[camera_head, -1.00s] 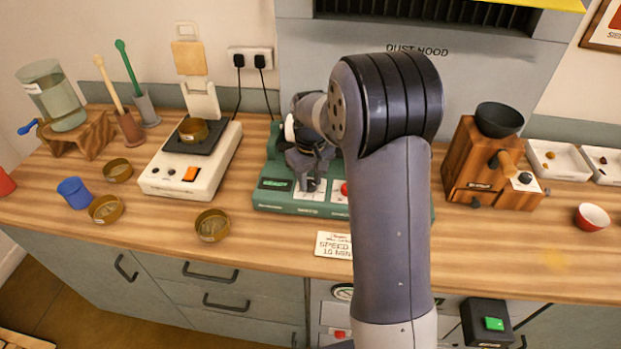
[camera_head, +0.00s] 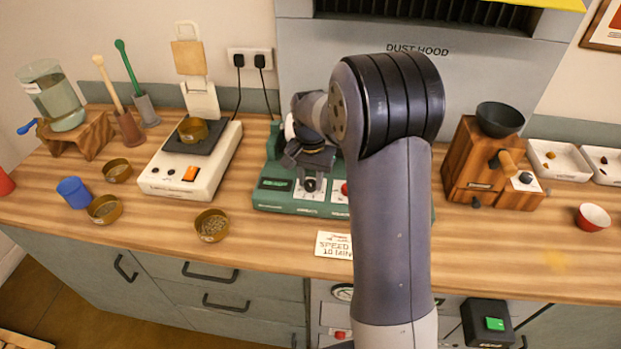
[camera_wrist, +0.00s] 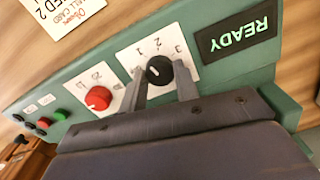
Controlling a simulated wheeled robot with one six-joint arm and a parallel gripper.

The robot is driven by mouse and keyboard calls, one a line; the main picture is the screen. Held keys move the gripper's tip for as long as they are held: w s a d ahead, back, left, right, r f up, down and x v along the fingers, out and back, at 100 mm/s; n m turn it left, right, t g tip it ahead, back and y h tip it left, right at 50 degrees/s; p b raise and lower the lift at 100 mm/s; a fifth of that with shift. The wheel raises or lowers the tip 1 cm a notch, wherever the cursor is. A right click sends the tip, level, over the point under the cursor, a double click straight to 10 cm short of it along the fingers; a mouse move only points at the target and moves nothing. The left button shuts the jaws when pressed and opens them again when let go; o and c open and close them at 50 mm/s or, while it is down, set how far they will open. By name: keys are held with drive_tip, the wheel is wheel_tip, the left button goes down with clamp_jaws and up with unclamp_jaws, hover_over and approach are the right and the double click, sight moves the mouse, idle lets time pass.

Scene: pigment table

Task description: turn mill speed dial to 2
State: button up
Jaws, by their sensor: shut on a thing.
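The green mill (camera_head: 270,197) stands on the bench, partly hidden behind my arm. Its black speed dial (camera_wrist: 159,70) sits on a white plate (camera_wrist: 190,66) with small numerals, seen turned in the wrist view. A pale mark shows on the dial, but I cannot tell which numeral it points at. My gripper (camera_wrist: 163,84) is shut on the dial, one finger on each side. In the head view my gripper (camera_head: 309,172) is at the mill's front panel. The display (camera_wrist: 238,37) reads READY in green.
A red knob (camera_wrist: 98,98) sits beside the dial, close to one finger. A printed card (camera_head: 333,245) lies in front of the mill. A white scale (camera_head: 165,177) and brass bowls stand left; a wooden grinder (camera_head: 465,160) stands right.

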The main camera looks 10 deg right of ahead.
sight(311, 183)
drive_tip(key=m, duration=0.6)
drive_tip(key=shift+m, duration=0.4)
idle(0.4)
drive_tip(key=o, duration=1)
drive_tip(key=shift+c, duration=0.2)
wheel_tip(311, 183, up, 11)
drive_tip(key=shift+b, duration=0.45)
drive_tip(key=shift+f, duration=0.2)
wheel_tip(311, 183, down, 11)
drive_tip(key=shift+r+p, duration=0.15)
drive_tip(key=shift+p, duration=0.25)
